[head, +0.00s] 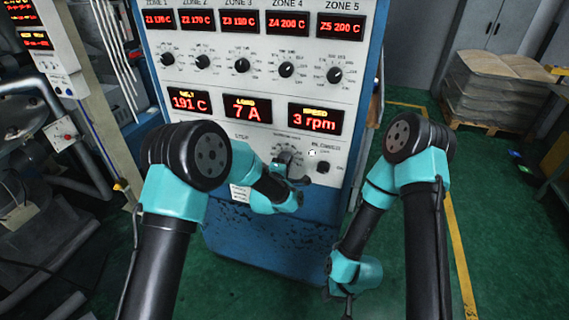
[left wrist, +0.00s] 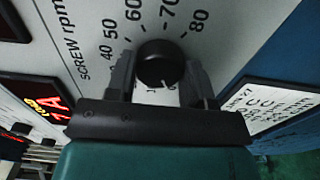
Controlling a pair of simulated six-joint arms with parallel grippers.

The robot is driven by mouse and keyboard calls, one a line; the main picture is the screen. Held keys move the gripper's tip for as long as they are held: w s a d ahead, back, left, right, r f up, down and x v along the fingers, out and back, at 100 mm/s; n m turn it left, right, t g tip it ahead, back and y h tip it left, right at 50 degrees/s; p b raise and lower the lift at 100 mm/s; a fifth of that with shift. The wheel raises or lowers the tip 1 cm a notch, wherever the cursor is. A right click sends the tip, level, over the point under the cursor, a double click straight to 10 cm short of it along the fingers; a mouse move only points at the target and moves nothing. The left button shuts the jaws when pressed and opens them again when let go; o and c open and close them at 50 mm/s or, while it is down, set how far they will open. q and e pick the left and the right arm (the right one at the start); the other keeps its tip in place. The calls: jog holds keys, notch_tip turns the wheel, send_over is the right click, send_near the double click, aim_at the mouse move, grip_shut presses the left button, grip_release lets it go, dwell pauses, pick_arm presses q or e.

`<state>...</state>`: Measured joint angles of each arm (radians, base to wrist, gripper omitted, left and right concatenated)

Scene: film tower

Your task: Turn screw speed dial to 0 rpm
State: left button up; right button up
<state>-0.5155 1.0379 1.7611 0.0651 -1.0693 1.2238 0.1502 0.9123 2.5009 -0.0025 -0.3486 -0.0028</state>
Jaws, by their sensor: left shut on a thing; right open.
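The screw speed dial (left wrist: 160,62) is a round black knob on the panel. In the left wrist view it sits between the two fingers of my left gripper (left wrist: 158,80), which is shut on it. The scale around it reads 40 to 80, with "SCREW rpm" lettering; its lower part is hidden by the gripper. In the head view my left gripper (head: 289,172) reaches the panel and mostly covers the dial. The red speed display (head: 315,119) reads 3 rpm. My right gripper (head: 345,292) is open and empty, low over the floor, away from the panel.
A second black knob (head: 323,168) is just right of the screw dial. A row of zone knobs (head: 286,69) and zone displays (head: 287,22) is higher up. The load display (head: 247,108) reads 7 A. A stacked pallet (head: 500,90) stands far right. Green floor is open at right.

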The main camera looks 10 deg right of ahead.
dwell(0.5)
pick_arm(q)
jog(key=o, duration=0.9)
jog(key=v, duration=1.7)
jog(key=shift+s+f, duration=0.1)
jog(key=shift+s, duration=0.15)
jog(key=shift+a+f, duration=0.1)
jog(key=shift+a, duration=0.05)
jog(key=s+a+f+m+g+y, duration=0.2)
jog(key=s+a+f+m+g, duration=0.15)
jog(key=a+f, duration=0.5)
jog(key=s+a+f+m+g+y, duration=0.2)
jog(key=a+f+g, duration=0.2)
jog(key=a+f, duration=0.45)
jog(key=s+a+f+m+g, duration=0.1)
jog(key=s+a+f+g, duration=0.1)
jog(key=s, duration=0.3)
jog(key=s+a+f+m+g, duration=0.2)
jog(key=s+a+f+g, duration=0.1)
jog(key=s+a+f, duration=0.1)
jog(key=s+a+f+m+g, duration=0.2)
jog(key=s+a+f, duration=0.1)
jog(key=s, duration=0.3)
jog(key=shift+s+a+f+g, duration=0.2)
jog(key=shift+a+g, duration=0.05)
jog(key=shift+a, duration=0.4)
